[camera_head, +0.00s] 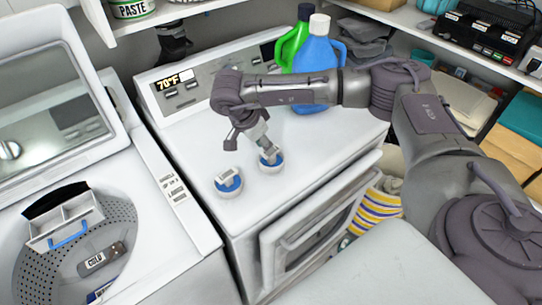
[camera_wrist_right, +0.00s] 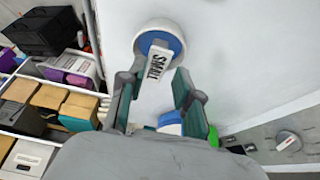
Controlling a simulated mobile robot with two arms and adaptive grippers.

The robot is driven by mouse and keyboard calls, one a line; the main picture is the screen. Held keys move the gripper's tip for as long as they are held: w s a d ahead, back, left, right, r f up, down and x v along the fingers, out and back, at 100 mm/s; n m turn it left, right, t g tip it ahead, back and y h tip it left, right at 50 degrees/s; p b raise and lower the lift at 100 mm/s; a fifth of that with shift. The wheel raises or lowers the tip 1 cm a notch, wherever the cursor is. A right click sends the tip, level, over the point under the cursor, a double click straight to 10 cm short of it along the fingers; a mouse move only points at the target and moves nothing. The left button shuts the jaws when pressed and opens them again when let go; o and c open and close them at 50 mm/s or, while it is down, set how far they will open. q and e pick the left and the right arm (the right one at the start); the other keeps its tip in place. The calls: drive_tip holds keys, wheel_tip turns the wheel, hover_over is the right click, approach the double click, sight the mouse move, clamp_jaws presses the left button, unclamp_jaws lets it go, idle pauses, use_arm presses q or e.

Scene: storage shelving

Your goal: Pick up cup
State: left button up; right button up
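Two small round white cups with blue insides stand on the white machine top (camera_head: 205,140): one at the front left (camera_head: 229,184), the other to its right (camera_head: 271,166). Each has a white tag or piece across it. My right gripper (camera_head: 266,152) reaches down at the right cup, partly covering it; contact cannot be told. A cup with a tag reading SMALL (camera_wrist_right: 172,42) lies just beyond the fingertips; which of the two cups is unclear. My left gripper is not in view.
A blue bottle (camera_head: 316,62) and a green bottle (camera_head: 292,45) stand at the back of the machine top, close to my right arm. An open washer (camera_head: 180,245) is at the left. Shelves with boxes (camera_head: 490,45) are at the right.

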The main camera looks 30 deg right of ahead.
sight(271, 158)
drive_tip(key=shift+s+d+f+p, duration=0.15)
drive_tip(key=shift+d+f+p, duration=0.35)
drive_tip(key=shift+p, duration=0.3)
drive_tip(key=p+x, duration=0.1)
drive_tip(key=x, duration=0.2)
drive_tip(key=shift+s+d+f, duration=0.1)
drive_tip(key=shift+d+f, duration=0.05)
drive_tip(key=shift+f, duration=0.25)
clamp_jaws()
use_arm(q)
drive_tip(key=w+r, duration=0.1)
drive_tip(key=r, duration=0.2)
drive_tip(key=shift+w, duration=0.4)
